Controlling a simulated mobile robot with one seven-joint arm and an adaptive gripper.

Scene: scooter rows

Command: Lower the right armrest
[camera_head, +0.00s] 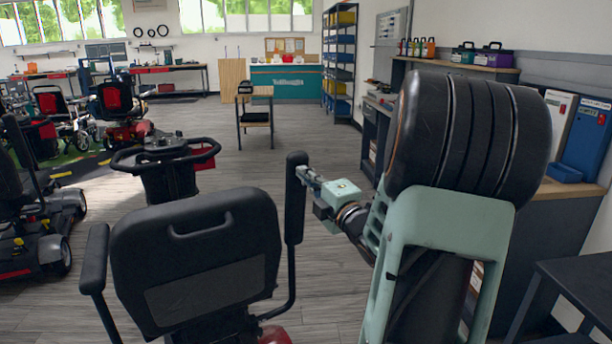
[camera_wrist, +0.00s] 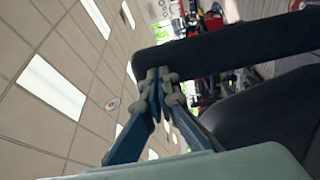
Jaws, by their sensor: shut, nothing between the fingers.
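The scooter seat (camera_head: 200,250) stands in front of me, seen from behind. Its right armrest (camera_head: 295,205) is a black pad standing upright beside the backrest's right side. My gripper (camera_head: 306,175) is at the right side of this pad's upper part, shut and empty. In the wrist view the closed fingertips (camera_wrist: 157,78) overlap one end of the long dark armrest (camera_wrist: 240,45); I cannot tell whether they touch it. The dark backrest (camera_wrist: 265,120) shows below the armrest there. The left armrest (camera_head: 96,255) sits lower, at the seat's left side.
The scooter's handlebar (camera_head: 165,152) is beyond the seat. Other scooters (camera_head: 30,215) stand at the left. A workbench (camera_head: 545,215) and a dark table (camera_head: 585,275) are on the right. The floor (camera_head: 240,170) is open ahead, up to a small stand (camera_head: 254,115).

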